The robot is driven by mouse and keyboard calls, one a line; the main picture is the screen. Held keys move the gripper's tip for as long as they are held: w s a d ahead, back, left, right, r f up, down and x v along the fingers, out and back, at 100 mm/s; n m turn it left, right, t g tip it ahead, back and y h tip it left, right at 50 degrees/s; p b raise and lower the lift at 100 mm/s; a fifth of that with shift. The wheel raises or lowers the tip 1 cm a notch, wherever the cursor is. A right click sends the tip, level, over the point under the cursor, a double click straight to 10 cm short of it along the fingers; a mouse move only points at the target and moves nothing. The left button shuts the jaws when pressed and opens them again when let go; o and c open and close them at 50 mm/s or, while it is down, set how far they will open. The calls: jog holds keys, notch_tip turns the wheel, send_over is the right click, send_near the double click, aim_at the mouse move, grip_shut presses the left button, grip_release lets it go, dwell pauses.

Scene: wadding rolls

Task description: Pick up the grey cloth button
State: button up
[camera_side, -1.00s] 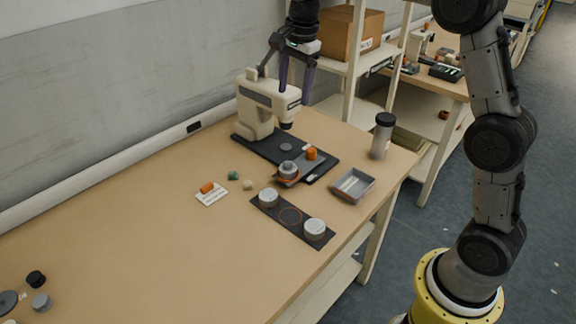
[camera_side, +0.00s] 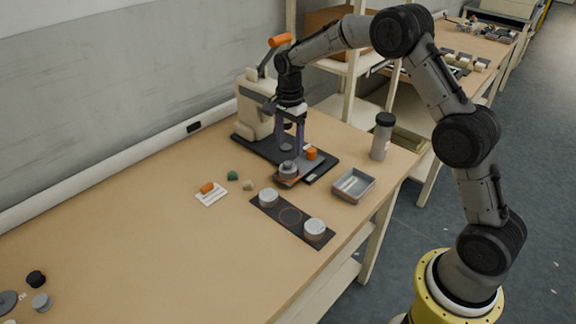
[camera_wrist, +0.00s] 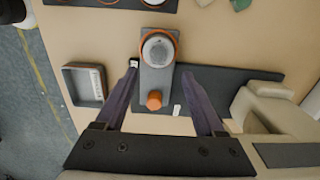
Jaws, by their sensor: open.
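A grey round piece (camera_side: 288,168), which looks like the grey cloth button, sits upright on a small grey plate with an orange ring around its foot. In the wrist view the same piece (camera_wrist: 158,48) has a pale top and lies just beyond my fingertips, between their lines. My gripper (camera_side: 291,149) is open and empty, pointing down above the dark press base, a little behind and above the piece. In the wrist view my gripper (camera_wrist: 160,70) has its two purple fingers apart, over the grey plate (camera_wrist: 156,78). I cannot make out cloth texture.
The cream press (camera_side: 255,105) stands close behind my gripper. An orange knob (camera_side: 311,154) is beside the piece. A grey tray (camera_side: 353,185) and a bottle (camera_side: 382,137) stand at right. A dark strip (camera_side: 268,210) bears two pale round pieces.

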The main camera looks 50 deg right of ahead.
aim_at(288, 163)
jog(key=shift+s+a+f, duration=0.1)
jog(key=shift+a+f, duration=0.05)
jog(key=shift+f, duration=0.7)
jog(key=shift+a+f, duration=0.2)
jog(key=shift+f, duration=0.7)
jog(key=shift+s+a+f, duration=0.1)
jog(key=shift+a+f, duration=0.05)
jog(key=shift+f, duration=0.7)
jog(key=c, duration=1)
